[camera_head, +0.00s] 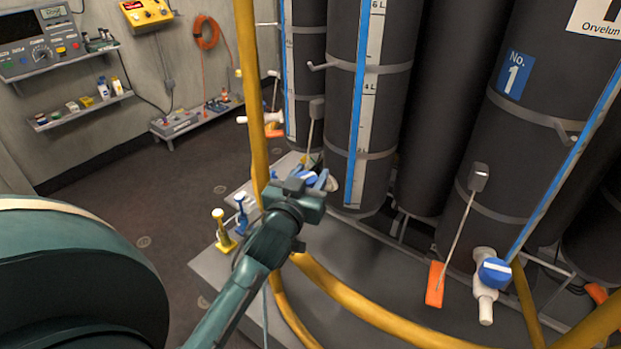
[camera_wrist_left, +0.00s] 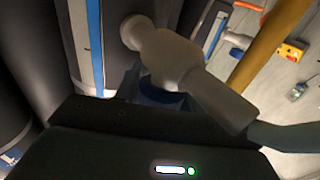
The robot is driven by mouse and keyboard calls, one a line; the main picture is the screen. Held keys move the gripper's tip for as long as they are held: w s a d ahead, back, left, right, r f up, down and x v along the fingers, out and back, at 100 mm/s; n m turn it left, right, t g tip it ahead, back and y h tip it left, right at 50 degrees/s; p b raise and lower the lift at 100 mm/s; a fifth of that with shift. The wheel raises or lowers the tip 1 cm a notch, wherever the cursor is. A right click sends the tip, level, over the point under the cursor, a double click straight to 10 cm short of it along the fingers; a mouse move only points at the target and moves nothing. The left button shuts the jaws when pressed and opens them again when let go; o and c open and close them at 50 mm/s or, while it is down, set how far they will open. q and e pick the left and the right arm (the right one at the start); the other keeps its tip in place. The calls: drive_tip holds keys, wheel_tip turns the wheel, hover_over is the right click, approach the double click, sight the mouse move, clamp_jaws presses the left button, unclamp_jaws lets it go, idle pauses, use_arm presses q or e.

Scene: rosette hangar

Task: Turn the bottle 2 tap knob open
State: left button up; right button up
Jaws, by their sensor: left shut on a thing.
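A tall black bottle (camera_head: 408,90) with a white litre scale and blue strip stands at the centre; its number label is not visible. My left gripper (camera_head: 311,190) is at its base, shut on a blue tap knob (camera_head: 323,179), which is largely hidden by the gripper. In the left wrist view the pale tap body (camera_wrist_left: 172,58) and its spout cross above the gripper (camera_wrist_left: 160,98). Dark blue of the knob (camera_wrist_left: 158,90) shows beneath the tap body, between the fingers. The knob's exact angle cannot be told. My right gripper is not in view.
Yellow rails (camera_head: 375,312) curve around the grey platform, close to my left forearm. Bottle No. 1 (camera_head: 545,70) stands right, with its blue tap knob (camera_head: 494,272) and an orange float tag (camera_head: 435,284). Small yellow (camera_head: 222,232) and blue stands are left of my wrist.

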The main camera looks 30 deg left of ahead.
use_arm(q)
drive_tip(key=shift+a+r+n+y, duration=0.1)
drive_tip(key=shift+n+y, duration=0.2)
drive_tip(key=shift+y, duration=0.1)
drive_tip(key=o, duration=1)
